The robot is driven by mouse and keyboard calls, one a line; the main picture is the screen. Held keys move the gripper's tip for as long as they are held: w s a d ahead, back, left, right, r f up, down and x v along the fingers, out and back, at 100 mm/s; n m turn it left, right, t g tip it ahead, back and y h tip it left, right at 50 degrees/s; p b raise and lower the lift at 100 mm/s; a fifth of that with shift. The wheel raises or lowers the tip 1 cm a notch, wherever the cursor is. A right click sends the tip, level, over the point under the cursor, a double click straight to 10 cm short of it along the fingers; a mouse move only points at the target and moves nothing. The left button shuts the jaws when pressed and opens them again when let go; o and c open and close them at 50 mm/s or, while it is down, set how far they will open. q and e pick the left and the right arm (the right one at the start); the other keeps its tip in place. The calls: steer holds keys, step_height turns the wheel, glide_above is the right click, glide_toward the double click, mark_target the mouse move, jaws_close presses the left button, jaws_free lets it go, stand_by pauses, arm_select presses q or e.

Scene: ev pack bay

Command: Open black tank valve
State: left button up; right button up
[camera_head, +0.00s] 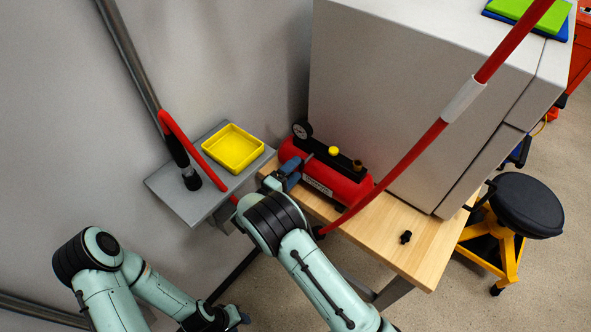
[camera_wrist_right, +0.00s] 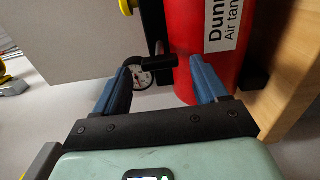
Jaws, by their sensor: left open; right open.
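The red air tank (camera_head: 322,182) lies on the wooden workbench; its label side also shows in the right wrist view (camera_wrist_right: 205,35). A black valve lever (camera_wrist_right: 158,61) on the tank's end sits between the two blue fingertips of my right gripper (camera_wrist_right: 164,70) in the right wrist view. The gripper is open, and I cannot tell whether either finger touches the lever. In the head view my right gripper (camera_head: 285,175) is at the tank's left end and the lever is not clearly visible. My left gripper (camera_head: 240,318) is open and low at the bottom, away from the tank.
A pressure gauge (camera_head: 302,129) and a yellow knob (camera_head: 333,151) are on the tank. A yellow tray (camera_head: 233,147) sits on a grey shelf (camera_head: 170,186) at left. A red hose (camera_head: 420,148) crosses in front of a grey cabinet (camera_head: 400,95). A small black part (camera_head: 406,237) lies on the bench.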

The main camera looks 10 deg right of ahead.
arm_select(q)
steer(key=shift+s+f+b, duration=0.95)
steer(key=shift+s+f, duration=0.4)
steer(key=shift+s, duration=0.3)
arm_select(e)
steer(key=v, duration=1.2)
steer(key=shift+s, duration=0.2)
